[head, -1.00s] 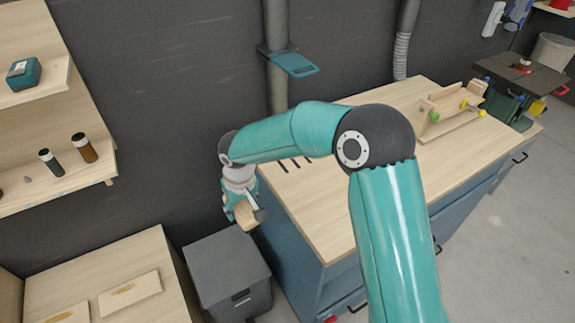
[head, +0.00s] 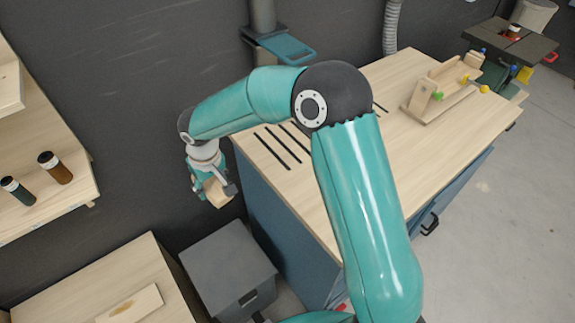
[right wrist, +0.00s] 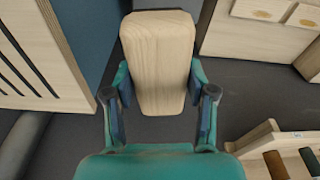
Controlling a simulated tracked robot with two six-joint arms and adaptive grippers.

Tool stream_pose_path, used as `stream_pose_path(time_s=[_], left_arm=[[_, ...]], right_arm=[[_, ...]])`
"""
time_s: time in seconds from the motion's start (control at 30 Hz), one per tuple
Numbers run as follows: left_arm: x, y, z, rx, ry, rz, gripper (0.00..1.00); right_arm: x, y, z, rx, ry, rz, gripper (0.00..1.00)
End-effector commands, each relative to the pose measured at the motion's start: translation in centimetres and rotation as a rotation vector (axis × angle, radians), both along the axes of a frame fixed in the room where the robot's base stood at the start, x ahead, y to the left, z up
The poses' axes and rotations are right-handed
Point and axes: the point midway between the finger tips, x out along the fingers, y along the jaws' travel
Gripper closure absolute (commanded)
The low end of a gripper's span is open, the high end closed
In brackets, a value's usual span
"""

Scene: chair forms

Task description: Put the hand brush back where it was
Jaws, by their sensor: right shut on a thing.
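My right gripper (head: 212,186) is shut on a pale wooden piece, which I take to be the hand brush (head: 217,194). It is held in the air beside the left end of the workbench (head: 345,130), above and behind the grey bin. In the right wrist view the brush (right wrist: 158,55) shows as a broad wooden block between the two fingers of the gripper (right wrist: 160,100). No bristles can be made out. My left gripper is not in view.
The grey lidded bin (head: 228,262) stands on the floor left of the workbench. A wooden shelf (head: 60,195) with two bottles and a low wooden cabinet (head: 150,265) are at left. A teal bracket (head: 287,48) is on the pipe behind the bench. A wooden jig (head: 440,90) sits on the bench.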

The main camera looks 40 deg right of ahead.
Motion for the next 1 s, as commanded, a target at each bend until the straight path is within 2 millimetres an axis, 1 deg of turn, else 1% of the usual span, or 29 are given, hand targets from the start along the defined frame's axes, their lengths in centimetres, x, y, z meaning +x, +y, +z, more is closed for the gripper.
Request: stream_pose_path(time_s=[0.1,0.33,0.37,0.47,0.57,0.6,0.67,0.7,0.77,0.8,0.9,1.0], left_arm=[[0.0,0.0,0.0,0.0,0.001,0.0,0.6],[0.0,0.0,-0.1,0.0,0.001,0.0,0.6],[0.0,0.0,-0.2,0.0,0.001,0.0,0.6],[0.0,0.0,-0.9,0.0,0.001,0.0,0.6],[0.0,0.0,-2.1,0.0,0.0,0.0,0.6],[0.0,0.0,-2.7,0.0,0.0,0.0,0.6],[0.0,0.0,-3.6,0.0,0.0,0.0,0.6],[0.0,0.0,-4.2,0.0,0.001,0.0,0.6],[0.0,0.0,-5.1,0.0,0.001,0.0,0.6],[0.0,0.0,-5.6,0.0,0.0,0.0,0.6],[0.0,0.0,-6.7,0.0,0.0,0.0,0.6],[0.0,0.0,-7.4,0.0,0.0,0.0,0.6]], right_arm=[[-0.3,-0.7,0.1,0.0,-0.001,-0.016,0.82],[-0.3,-1.6,0.1,0.0,-0.002,-0.028,0.82],[-0.3,-1.8,0.2,0.0,-0.002,-0.027,0.82],[0.3,-3.6,0.8,0.0,-0.006,-0.024,0.82],[0.9,-6.9,2.2,-0.001,-0.009,-0.008,0.82],[1.1,-8.6,3.1,0.0,-0.01,0.002,0.82],[1.1,-11.2,4.5,-0.001,-0.011,0.023,0.82],[0.9,-13.1,5.6,-0.002,-0.012,0.04,0.82],[0.3,-15.6,7.3,-0.003,-0.012,0.069,0.82],[-0.2,-17.2,8.4,-0.002,-0.012,0.092,0.82],[-1.8,-20.4,11.0,-0.002,-0.01,0.149,0.82],[-3.4,-22.4,13.1,-0.002,-0.007,0.2,0.82]])
